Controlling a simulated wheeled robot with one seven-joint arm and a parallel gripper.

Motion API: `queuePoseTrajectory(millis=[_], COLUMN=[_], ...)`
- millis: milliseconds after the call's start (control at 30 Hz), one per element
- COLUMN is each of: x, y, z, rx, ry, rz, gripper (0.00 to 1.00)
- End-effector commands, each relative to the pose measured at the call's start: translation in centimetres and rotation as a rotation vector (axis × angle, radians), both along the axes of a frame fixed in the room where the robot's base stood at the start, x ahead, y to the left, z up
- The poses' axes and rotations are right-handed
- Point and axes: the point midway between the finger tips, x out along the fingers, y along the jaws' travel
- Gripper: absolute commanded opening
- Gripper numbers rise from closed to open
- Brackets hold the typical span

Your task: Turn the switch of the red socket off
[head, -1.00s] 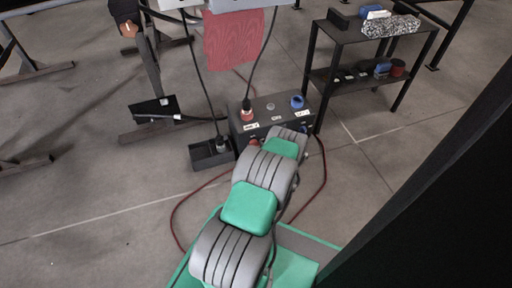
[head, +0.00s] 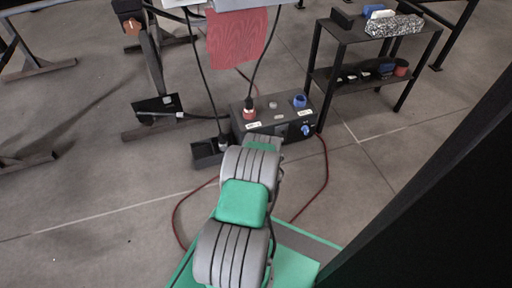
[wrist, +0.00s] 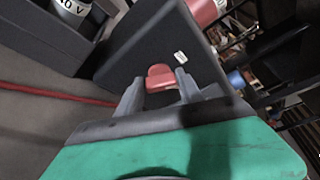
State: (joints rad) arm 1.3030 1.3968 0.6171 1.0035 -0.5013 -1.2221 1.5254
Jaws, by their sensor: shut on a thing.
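The dark power box (head: 275,118) stands on the floor. The red socket (head: 249,114) is on its top left with a dark cable running up from it. In the wrist view, the red switch (wrist: 160,73) is on the box's dark face (wrist: 135,45), below a small white label. My gripper (wrist: 159,79) has its two fingers on either side of this switch and is shut on it. The red socket also shows at the top of the wrist view (wrist: 203,12). In the head view, my arm hides the gripper and the red switch.
A blue socket (head: 300,101) and a blue switch (head: 306,130) are at the box's right. A small dark open bin (head: 206,153) stands at its left. A black shelf (head: 368,75) is behind right. A red cable (head: 323,180) lies on the floor.

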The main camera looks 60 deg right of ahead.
Motion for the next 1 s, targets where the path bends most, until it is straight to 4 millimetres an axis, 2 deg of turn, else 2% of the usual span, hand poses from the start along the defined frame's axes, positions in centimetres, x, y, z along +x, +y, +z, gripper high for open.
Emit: queuePoseTrajectory(millis=[500,1000], x=[0.08,0.01], y=[0.14,0.1], z=[-0.63,-0.73], rx=[-0.284,-0.361], ry=[0.284,0.362], rz=[-0.001,-0.003], gripper=[0.03,0.03])
